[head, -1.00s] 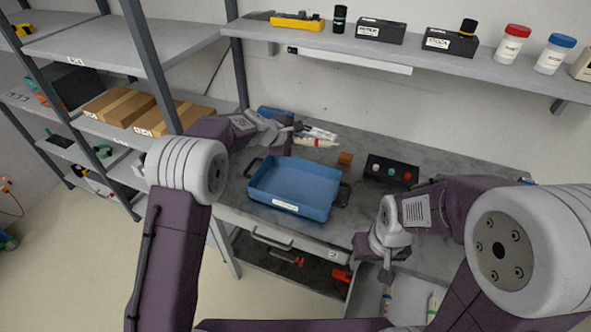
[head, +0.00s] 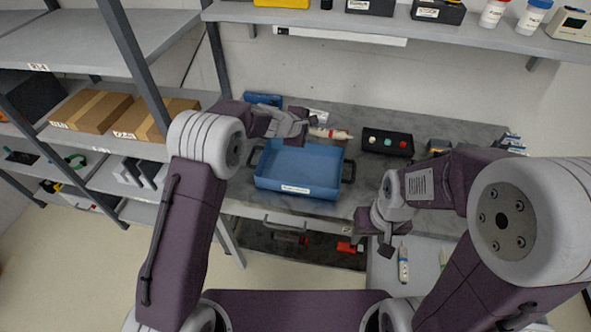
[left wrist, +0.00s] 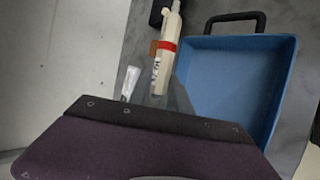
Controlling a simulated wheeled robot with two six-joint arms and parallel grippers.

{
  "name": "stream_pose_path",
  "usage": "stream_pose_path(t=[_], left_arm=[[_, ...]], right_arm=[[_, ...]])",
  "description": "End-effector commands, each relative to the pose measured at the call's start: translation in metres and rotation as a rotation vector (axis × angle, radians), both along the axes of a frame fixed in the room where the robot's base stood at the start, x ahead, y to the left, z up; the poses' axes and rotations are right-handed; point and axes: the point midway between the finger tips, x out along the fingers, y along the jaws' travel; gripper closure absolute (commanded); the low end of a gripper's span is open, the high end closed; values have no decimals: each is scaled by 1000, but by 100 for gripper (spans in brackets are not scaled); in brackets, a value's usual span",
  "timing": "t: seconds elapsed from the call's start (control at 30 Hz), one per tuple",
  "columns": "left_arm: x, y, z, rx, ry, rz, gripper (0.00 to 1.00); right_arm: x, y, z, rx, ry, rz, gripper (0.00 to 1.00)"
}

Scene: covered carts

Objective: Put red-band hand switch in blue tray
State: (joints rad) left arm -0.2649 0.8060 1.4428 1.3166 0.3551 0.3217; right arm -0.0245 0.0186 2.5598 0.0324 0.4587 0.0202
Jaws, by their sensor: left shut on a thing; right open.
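The red-band hand switch (head: 335,133) is a pale stick with a red band. In the left wrist view its far end and red band (left wrist: 167,46) point away from me. My left gripper (head: 308,128) is shut on its near end, just behind the tray; the arm partly hides the grip. The blue tray (head: 298,189) sits on the grey bench with a dark handle at each side; its inside looks empty. It also shows at the right of the left wrist view (left wrist: 205,62). My right gripper (head: 376,238) is open and empty, in front of the bench.
A black box with several coloured buttons (head: 388,142) stands right of the tray.

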Motion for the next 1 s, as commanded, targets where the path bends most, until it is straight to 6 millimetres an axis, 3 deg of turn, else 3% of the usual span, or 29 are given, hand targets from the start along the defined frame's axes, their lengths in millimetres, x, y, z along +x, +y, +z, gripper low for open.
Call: stream_pose_path(t=[0.03,0.1,0.3,0.4,0.57,0.8,1.0], left_arm=[[-6,14,-20,-1,3,6,100],[-14,33,-32,-1,3,9,100],[-35,77,-54,-2,4,7,100],[-40,87,-59,-2,1,5,100],[-42,90,-62,-1,0,1,100],[-42,90,-99,-1,2,1,100],[-41,90,-100,0,-1,1,100]], right_arm=[[0,0,-21,0,1,0,51],[0,0,-32,0,1,0,51],[0,0,-41,0,1,0,51],[0,0,-42,0,1,0,51],[0,0,-42,0,1,0,51],[0,0,-47,0,1,0,51],[0,0,-46,0,1,0,51]])
